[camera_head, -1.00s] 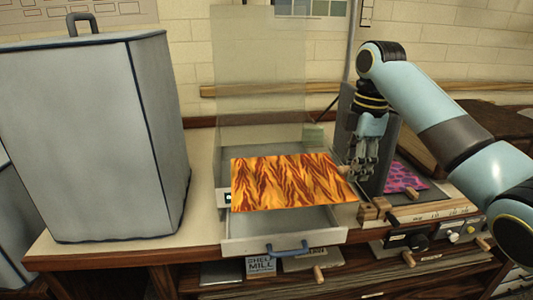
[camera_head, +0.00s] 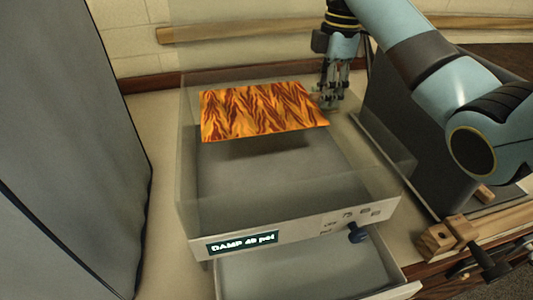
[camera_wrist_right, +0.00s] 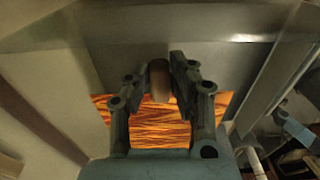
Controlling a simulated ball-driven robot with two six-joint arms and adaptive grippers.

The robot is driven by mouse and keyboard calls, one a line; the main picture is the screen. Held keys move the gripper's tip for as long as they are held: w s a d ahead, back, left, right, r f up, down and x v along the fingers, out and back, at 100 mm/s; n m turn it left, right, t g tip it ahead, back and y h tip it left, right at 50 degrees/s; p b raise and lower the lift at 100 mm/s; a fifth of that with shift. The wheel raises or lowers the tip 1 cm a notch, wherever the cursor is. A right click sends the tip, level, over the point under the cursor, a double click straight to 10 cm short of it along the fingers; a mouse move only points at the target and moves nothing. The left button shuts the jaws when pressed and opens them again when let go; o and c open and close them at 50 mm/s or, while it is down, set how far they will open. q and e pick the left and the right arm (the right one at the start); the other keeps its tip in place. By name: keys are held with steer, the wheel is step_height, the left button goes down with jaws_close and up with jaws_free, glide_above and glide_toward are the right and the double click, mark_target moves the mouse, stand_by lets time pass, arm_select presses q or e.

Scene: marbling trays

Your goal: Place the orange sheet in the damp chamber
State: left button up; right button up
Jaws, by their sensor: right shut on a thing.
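The orange sheet (camera_head: 260,112), streaked with dark red, hangs level over the back half of the damp chamber (camera_head: 200,246), a clear-walled box with a grey floor and a lit "DAMP" display. A shadow on the floor shows that the sheet is above it. I cannot tell whether the sheet is below the wall tops. My right gripper (camera_head: 330,95) is at the sheet's right edge. In the right wrist view the gripper (camera_wrist_right: 159,80) is shut on a small wooden grip (camera_wrist_right: 160,92), with the orange sheet (camera_wrist_right: 150,122) behind it. My left gripper is not in view.
An open drawer (camera_head: 405,290) juts out below the chamber. A tall grey covered box (camera_head: 75,160) stands left, a dark grey upright panel (camera_head: 395,135) right, and a wooden block (camera_head: 436,241) at front right.

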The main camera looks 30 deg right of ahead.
steer(key=shift+w+f, duration=0.2)
steer(key=shift+f, duration=0.35)
glide_above(317, 141)
step_height(317, 141, down, 5)
steer(key=shift+f, duration=0.1)
steer(key=shift+d+f+b, duration=0.1)
steer(key=shift+f+b, duration=0.25)
steer(key=shift+f, duration=1.7)
steer(key=o, duration=0.8)
steer(key=shift+f, duration=0.1)
steer(key=shift+c, duration=0.2)
